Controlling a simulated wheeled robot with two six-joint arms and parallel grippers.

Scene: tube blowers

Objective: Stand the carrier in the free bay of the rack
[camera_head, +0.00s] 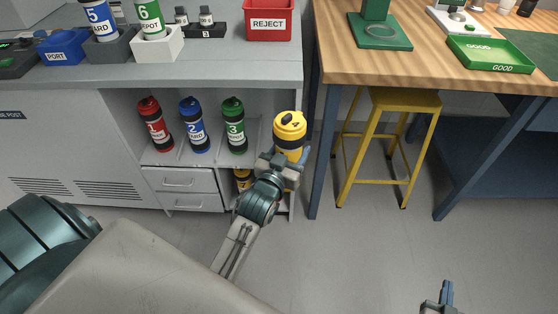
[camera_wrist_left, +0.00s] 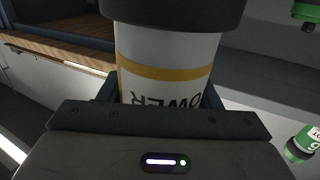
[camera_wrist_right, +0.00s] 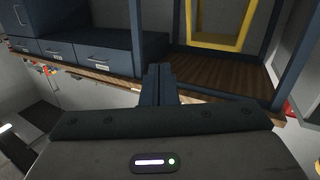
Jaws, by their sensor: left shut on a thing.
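The yellow-capped carrier (camera_head: 290,124), marked 4, is upright at the right end of the rack (camera_head: 215,155) under the grey counter. My left gripper (camera_head: 284,166) is shut on its lower body; the left wrist view shows the white, yellow-banded carrier body (camera_wrist_left: 168,65) between the fingers. The red carrier (camera_head: 154,124), blue carrier (camera_head: 194,125) and green carrier (camera_head: 234,125) stand in the rack to its left. I cannot tell whether the held carrier touches the rack; its base is hidden. My right gripper (camera_head: 446,293) is shut and empty, away from the rack.
Two drawers (camera_head: 180,180) sit below the rack, and a yellow-and-black object (camera_head: 243,178) is partly hidden beside them. The counter edge overhangs the rack. The wooden table (camera_head: 330,45) and yellow stool (camera_head: 389,150) stand to the right. The floor in front is clear.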

